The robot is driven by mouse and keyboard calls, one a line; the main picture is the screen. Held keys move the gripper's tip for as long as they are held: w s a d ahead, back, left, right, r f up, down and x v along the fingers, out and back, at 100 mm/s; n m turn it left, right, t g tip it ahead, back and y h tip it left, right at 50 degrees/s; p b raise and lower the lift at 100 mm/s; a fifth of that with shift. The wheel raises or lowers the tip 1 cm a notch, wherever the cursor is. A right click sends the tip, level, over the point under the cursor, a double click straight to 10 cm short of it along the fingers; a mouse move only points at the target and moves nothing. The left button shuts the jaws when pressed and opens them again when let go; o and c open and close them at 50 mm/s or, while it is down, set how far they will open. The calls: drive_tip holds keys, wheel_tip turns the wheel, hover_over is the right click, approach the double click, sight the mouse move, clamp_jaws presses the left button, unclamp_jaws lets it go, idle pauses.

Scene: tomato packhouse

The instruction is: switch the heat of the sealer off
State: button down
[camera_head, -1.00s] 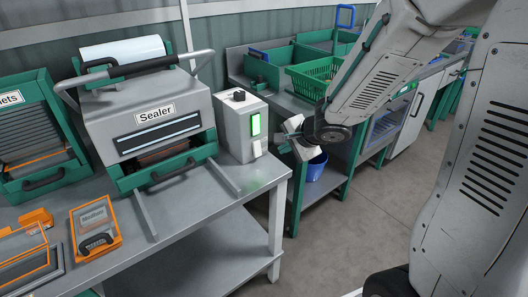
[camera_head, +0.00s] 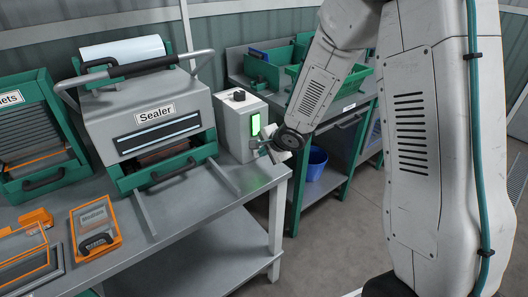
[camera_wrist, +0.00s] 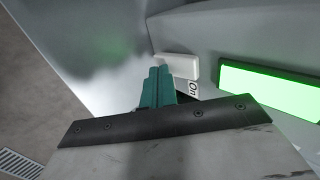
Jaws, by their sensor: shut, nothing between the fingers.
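The sealer (camera_head: 150,95), a grey machine with a "Sealer" label, stands on the bench at the left. Its pale control box (camera_head: 233,130) has a black knob (camera_head: 239,95) on top. A lit green panel (camera_head: 255,124) is on the box's side and fills the right of the wrist view (camera_wrist: 270,92). A white rocker switch (camera_wrist: 177,66) sits beside it, with an "On" label (camera_wrist: 193,89) at its near edge. My gripper (camera_wrist: 158,72) is shut and empty, its green fingertips close to the switch; I cannot tell whether they touch. In the head view my gripper (camera_head: 262,146) is at the box's side.
The grey bench (camera_head: 195,240) holds an orange-framed "Medium" piece (camera_head: 95,225) in front of the sealer. A green rack (camera_head: 40,140) is at the left. A second bench behind holds green crates (camera_head: 262,72), with a blue bucket (camera_head: 313,165) below.

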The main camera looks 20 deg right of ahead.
drive_tip(key=shift+w+a+f, duration=0.1)
drive_tip(key=shift+w+f, duration=0.15)
idle(0.3)
drive_tip(key=shift+r, duration=0.95)
